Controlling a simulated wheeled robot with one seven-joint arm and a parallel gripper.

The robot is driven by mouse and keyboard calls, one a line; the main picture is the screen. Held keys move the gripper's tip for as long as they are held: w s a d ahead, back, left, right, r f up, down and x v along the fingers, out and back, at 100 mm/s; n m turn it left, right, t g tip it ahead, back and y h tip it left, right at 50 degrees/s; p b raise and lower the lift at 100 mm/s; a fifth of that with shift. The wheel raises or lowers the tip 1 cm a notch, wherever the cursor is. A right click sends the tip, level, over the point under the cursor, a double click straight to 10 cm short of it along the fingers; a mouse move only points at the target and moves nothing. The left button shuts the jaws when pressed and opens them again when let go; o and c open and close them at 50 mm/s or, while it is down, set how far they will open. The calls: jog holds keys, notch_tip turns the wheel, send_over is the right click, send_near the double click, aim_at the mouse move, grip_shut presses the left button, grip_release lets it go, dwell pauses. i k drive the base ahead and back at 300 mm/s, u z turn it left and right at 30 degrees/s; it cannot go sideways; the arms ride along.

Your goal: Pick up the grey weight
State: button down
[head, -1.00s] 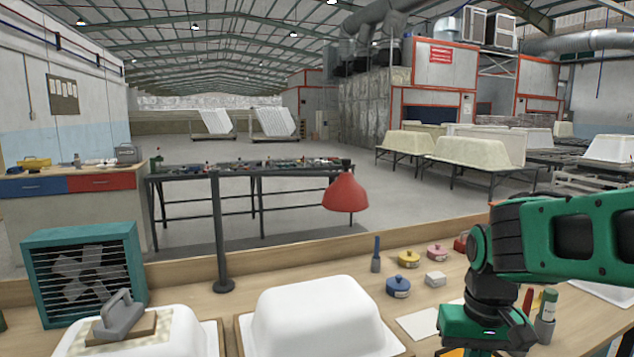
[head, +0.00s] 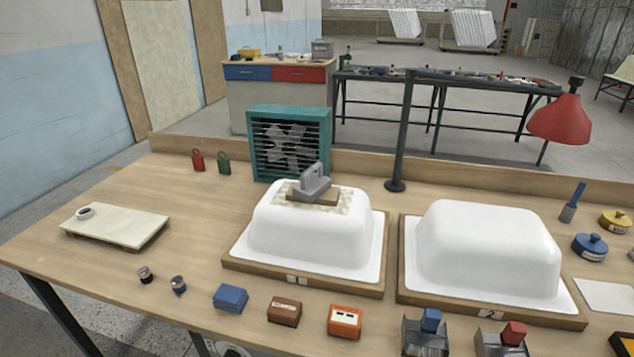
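The grey weight (head: 312,184) is a block with a raised loop handle. It rests on a small brown board (head: 313,197) over a pale patch (head: 330,205) on top of the left white tub shell (head: 310,240). That shell sits upside down on a wooden base marked 1 or similar, near the middle of the bench. My gripper is not in the head view now, so I cannot see its state.
A second white shell (head: 485,250) stands to the right. A teal fan (head: 290,143) is just behind the left shell, and a dark post (head: 400,140) with a red lamp (head: 562,118) rises behind. Small boxes and tools line the front edge. The bench's left middle is fairly clear.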

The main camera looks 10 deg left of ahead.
aim_at(311, 186)
jog(key=z, duration=1.75)
jog(key=k, duration=1.2)
jog(key=u, duration=1.5)
jog(key=i, duration=0.2)
jog(key=u, duration=0.25)
